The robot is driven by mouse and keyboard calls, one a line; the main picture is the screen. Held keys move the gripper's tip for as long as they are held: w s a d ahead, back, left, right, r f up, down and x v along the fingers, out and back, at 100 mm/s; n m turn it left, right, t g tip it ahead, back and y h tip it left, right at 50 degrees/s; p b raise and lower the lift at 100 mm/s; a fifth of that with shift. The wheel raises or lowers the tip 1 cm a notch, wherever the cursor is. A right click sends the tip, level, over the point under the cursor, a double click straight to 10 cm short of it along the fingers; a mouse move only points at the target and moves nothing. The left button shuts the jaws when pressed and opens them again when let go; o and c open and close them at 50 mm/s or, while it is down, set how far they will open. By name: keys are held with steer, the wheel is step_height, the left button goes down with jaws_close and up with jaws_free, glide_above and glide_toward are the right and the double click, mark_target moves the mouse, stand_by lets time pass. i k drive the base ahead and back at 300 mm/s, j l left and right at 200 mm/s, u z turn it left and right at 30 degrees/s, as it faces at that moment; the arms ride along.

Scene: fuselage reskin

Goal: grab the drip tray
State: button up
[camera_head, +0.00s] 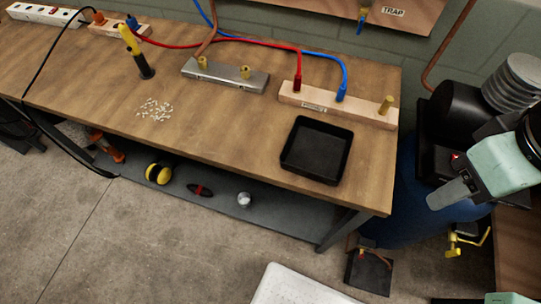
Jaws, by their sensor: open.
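The drip tray appears to be the black, square, shallow tray (317,151) lying flat on the wooden workbench (225,120), near its front right corner. It looks empty. My gripper (460,178), pale green and grey, is at the right edge of the camera_head view, to the right of the bench and apart from the tray. It is open, and nothing shows between its fingers. Part of it is cut off by the frame.
A wooden block (338,105) with red and blue leads stands just behind the tray. A blue drum (405,205) and black compressor (455,115) stand right of the bench.

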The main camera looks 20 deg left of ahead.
mark_target(319, 151)
steer(key=k+j+u, duration=0.15)
steer(key=u, duration=0.55)
steer(key=k+j+z, duration=0.1)
steer(key=j+z, duration=0.15)
steer(key=k+j+z, duration=0.25)
steer(key=j, duration=0.25)
steer(key=i, duration=0.1)
